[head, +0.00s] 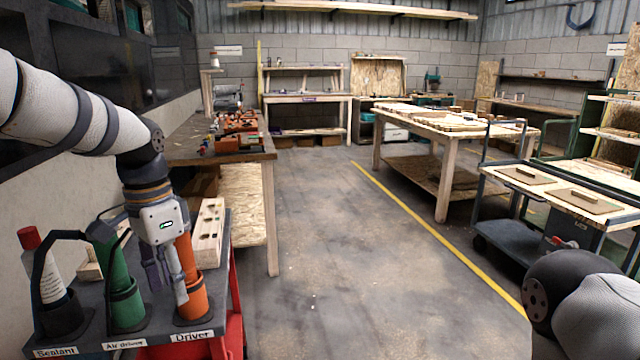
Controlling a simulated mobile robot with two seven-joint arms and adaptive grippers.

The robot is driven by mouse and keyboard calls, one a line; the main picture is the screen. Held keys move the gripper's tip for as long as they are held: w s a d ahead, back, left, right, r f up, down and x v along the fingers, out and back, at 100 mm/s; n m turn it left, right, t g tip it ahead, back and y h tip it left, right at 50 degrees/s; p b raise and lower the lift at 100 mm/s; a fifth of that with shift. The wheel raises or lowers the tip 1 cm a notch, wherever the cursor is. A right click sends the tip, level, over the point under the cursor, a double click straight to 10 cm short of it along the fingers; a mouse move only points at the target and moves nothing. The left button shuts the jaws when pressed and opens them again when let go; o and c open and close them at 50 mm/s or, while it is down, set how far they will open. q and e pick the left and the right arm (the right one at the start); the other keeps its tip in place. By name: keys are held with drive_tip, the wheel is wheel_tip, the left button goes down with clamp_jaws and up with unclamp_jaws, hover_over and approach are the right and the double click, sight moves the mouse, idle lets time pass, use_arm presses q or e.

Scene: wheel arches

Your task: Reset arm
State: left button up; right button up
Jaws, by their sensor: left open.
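My left arm comes in from the left, and my left gripper (167,288) points down over the tool cart (152,333). Its fingers are apart, with nothing seen between them. They are between the green air driver (118,275) in its green holder and the orange driver (187,258) in its orange holder. The gripper overlaps part of the orange driver; I cannot tell whether they touch. Part of my right arm (590,310) shows at the lower right. My right gripper is out of the frame.
A white sealant bottle with a red cap (42,268) stands in a black holder at the cart's left. A wooden block (208,232) lies behind the driver. A workbench (220,158) stands beyond. A trolley (560,195) is at right. The middle floor is clear.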

use_arm(q)
drive_tip(key=s+d+f+n, duration=0.2)
drive_tip(key=s+f, duration=0.7)
drive_tip(key=f, duration=0.4)
drive_tip(key=s+d+f+n, duration=0.2)
drive_tip(key=s+f, duration=0.7)
drive_tip(key=f, duration=0.5)
drive_tip(key=s+a+f+n, duration=0.1)
drive_tip(key=s+n, duration=0.1)
drive_tip(key=s, duration=0.8)
drive_tip(key=s+a+f+n+g, duration=0.1)
drive_tip(key=s+f+n, duration=0.1)
drive_tip(key=s, duration=0.9)
drive_tip(key=shift+a, duration=0.25)
